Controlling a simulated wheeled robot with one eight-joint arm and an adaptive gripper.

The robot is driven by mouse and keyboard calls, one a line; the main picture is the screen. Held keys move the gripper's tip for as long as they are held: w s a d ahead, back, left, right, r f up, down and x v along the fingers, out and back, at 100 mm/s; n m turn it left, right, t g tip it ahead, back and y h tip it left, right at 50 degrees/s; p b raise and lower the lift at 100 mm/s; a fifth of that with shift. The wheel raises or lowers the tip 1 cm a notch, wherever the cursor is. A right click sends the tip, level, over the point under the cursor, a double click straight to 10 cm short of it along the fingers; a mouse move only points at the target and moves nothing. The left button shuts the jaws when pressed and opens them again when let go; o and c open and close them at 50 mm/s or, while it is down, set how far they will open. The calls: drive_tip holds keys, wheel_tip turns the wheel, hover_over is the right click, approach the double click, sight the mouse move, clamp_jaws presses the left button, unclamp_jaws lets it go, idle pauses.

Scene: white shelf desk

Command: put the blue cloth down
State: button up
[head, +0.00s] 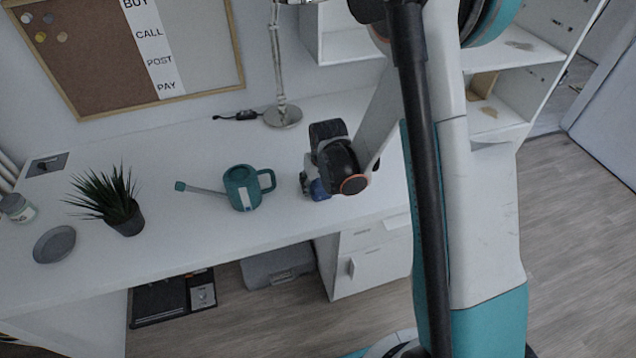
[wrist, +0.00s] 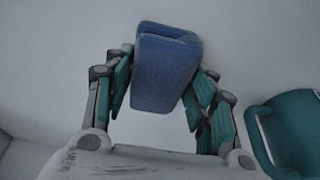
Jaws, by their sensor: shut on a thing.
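The blue cloth (wrist: 165,72) is a folded, slightly tilted bundle between the fingers of my gripper (wrist: 163,85) in the wrist view. My gripper is shut on it. In the head view my gripper (head: 312,190) is over the white desk (head: 290,225), to the right of the teal watering can. Only a small blue part of the cloth (head: 319,190) shows there, beside my wrist. The white surface lies behind the cloth in the wrist view. I cannot tell whether the cloth touches the desk.
The teal watering can (head: 243,188) stands close left of my gripper; part of it shows at the wrist view's right edge (wrist: 295,135). A potted plant (head: 122,212), a grey dish (head: 54,244) and a jar (head: 17,208) stand farther left. A lamp base (head: 283,117) is behind.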

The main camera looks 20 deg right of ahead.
drive_tip(key=shift+s+f, duration=0.1)
drive_tip(key=shift+f, duration=0.1)
drive_tip(key=o, duration=0.8)
drive_tip(key=shift+o, duration=1)
drive_tip(key=shift+f, duration=0.1)
drive_tip(key=shift+r, duration=0.2)
